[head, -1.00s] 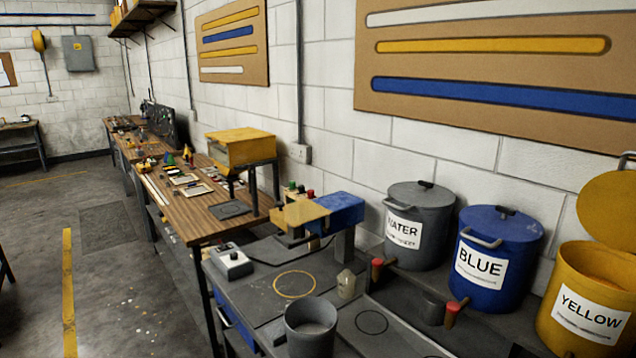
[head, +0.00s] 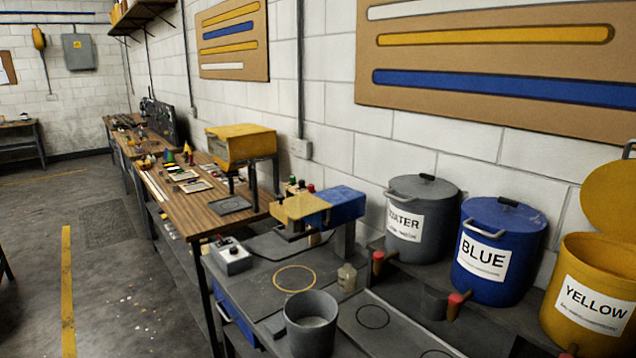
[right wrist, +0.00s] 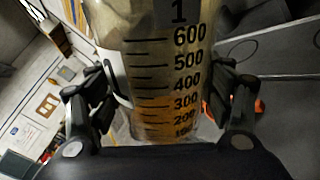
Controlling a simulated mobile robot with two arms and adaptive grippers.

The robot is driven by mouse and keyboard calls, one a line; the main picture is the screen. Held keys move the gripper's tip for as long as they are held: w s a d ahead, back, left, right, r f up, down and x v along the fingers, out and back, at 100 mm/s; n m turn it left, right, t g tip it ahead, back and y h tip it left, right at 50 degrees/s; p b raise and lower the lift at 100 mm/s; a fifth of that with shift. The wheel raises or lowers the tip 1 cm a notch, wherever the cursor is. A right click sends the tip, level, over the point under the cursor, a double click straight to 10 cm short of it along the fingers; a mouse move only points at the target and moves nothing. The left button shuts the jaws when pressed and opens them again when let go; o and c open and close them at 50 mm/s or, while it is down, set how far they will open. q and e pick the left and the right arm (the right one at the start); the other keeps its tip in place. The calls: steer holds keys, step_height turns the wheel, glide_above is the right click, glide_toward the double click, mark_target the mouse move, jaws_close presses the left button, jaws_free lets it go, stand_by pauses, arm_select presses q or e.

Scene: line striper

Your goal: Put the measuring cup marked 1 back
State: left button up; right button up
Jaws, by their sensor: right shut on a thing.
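The measuring cup marked 1 (right wrist: 150,60) is a clear cup with a black scale, its numbers running up to 600. In the right wrist view it stands between the fingers of my right gripper (right wrist: 160,105), which is shut on it. The lower part of the cup looks amber; I cannot tell whether that is liquid or what shows through it. The cup and both grippers are out of the head view. My left gripper is not in view.
A grey bucket (head: 311,322) stands at the bench's front, near a yellow ring (head: 295,279) and a dark ring (head: 373,317). WATER (head: 425,222), BLUE (head: 497,255) and open YELLOW (head: 592,300) drums line the wall.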

arm_select(q)
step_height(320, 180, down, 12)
steer(key=b, duration=1)
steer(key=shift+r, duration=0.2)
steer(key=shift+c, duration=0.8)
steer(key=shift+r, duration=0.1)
